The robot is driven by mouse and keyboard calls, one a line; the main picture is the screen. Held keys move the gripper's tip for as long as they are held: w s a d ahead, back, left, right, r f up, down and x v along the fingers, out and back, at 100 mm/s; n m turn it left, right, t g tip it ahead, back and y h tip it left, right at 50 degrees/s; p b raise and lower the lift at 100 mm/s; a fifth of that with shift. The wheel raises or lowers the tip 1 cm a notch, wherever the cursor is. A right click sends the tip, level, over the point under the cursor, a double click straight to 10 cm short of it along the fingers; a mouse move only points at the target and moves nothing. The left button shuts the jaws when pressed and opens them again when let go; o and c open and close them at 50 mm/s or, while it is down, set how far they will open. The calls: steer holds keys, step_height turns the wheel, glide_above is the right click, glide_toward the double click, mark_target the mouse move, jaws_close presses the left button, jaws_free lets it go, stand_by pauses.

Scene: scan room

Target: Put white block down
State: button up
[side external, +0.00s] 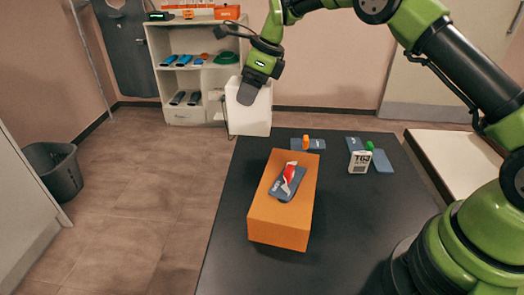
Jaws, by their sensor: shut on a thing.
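The white block (245,117) is a large box shape held in the air by my gripper (246,96), beyond the far left corner of the dark table as seen in the side external view. My gripper is shut on the white block. A dark finger shows against the block's near face; the other finger is hidden. Whether the block touches the table cannot be told for certain, but it appears apart from it.
On the dark table (230,215) stands an orange block (266,215) with a dark card and a red-white item (289,174) on top. Shelves (190,75) and a bin (54,171) stand beyond.

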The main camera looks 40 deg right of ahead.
steer(key=w+d+m+h, duration=0.1)
steer(key=w+d+m, duration=0.1)
steer(key=d+m, duration=0.25)
step_height(320, 180, down, 10)
steer(key=shift+s+d+r+t, duration=0.15)
steer(key=shift+s+r+t, duration=0.1)
steer(key=shift+t, duration=0.15)
steer(key=shift+n, duration=0.25)
steer(key=o, duration=1.5)
steer(key=shift+f, duration=0.15)
